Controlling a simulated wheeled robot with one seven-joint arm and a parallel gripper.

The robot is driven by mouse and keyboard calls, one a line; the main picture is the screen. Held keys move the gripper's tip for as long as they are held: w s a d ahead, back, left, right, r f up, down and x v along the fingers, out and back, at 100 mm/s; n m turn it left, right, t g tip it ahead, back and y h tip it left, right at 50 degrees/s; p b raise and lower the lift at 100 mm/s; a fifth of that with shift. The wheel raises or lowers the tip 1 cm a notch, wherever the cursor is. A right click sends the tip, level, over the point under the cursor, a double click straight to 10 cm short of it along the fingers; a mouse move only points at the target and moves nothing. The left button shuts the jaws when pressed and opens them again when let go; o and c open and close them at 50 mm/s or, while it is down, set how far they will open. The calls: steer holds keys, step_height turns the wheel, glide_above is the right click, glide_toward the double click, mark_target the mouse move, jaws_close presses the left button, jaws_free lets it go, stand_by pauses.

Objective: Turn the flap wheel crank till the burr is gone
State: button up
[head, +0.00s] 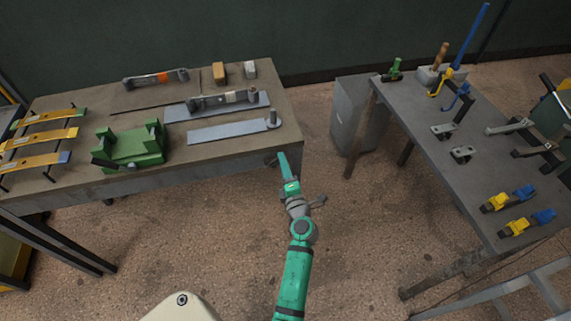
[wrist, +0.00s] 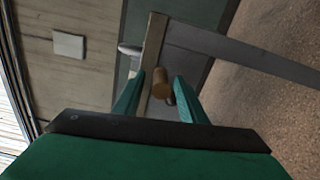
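My gripper (head: 282,155) is at the front right corner of the left workbench, fingers toward the bench. In the wrist view my gripper (wrist: 160,88) is open. Its green fingers stand either side of a short brown knob (wrist: 162,82), with a small gap on each side. The knob sits by a tan bar (wrist: 154,42) and looks like the crank handle. In the head view a small dark part (head: 271,159) shows at the bench edge beside the fingers; I cannot tell if it is the crank. I cannot make out the flap wheel or a burr.
The left workbench (head: 75,99) holds a green vise (head: 131,146), grey strips and yellow racks. A grey cabinet (head: 350,110) stands right of it. The right bench (head: 420,150) carries clamps and brackets. Floor between the benches is open.

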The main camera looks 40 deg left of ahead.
steer(key=shift+w+r, duration=0.2)
steer(key=shift+d, duration=0.1)
steer(key=shift+s+d, duration=0.1)
steer(key=shift+d, duration=0.05)
steer(key=v, duration=1)
steer(key=shift+s, duration=0.25)
